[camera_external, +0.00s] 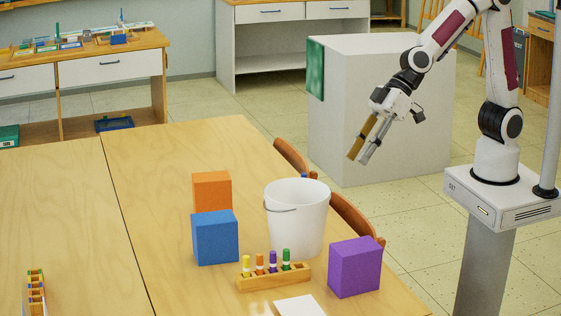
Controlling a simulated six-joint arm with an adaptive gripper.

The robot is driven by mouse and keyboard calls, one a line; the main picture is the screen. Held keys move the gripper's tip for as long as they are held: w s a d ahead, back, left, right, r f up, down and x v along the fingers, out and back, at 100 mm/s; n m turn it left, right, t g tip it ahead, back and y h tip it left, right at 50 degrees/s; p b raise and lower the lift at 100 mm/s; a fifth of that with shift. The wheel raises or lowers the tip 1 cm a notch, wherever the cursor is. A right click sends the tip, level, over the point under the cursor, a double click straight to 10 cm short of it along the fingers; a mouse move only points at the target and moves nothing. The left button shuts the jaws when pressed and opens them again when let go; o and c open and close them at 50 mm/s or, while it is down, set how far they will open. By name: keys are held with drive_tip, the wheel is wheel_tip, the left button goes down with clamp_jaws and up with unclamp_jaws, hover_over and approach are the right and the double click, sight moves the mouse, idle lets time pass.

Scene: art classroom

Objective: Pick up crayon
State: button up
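Several marker-like crayons stand upright in a small wooden holder (275,283) on the table. My gripper (359,157) is raised beyond the table's right edge in the picture, well above and to the right of the holder. Its fingers point down and left and appear close together from this angle. One finger looks golden brown, the other grey. I see no crayon between them, but the exact gap is unclear.
A white bucket (298,222) stands just behind the holder. A purple block (355,267) is to its right, a blue block (215,238) and an orange block (212,190) to its left. White paper (300,306) lies in front. Another holder (37,295) is far left. The table's middle left is clear.

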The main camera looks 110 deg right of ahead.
drive_tip(key=w+a+f+h, duration=0.1)
drive_tip(key=w+f, duration=0.7)
drive_tip(key=m+t+h, duration=0.1)
drive_tip(key=h, duration=0.1)
approach(286, 263)
wheel_tip(286, 263, up, 4)
drive_tip(key=shift+w+d+f, duration=0.2)
drive_tip(key=shift+d+f, duration=0.4)
drive_tip(key=shift+f, duration=0.3)
drive_tip(key=shift+f, duration=0.1)
drive_tip(key=shift+x, duration=1.2)
drive_tip(key=shift+w+f, duration=0.1)
drive_tip(key=shift+w, duration=0.05)
drive_tip(key=shift+x, duration=2.45)
drive_tip(key=shift+a, duration=0.2)
drive_tip(key=shift+c, duration=0.3)
clamp_jaws()
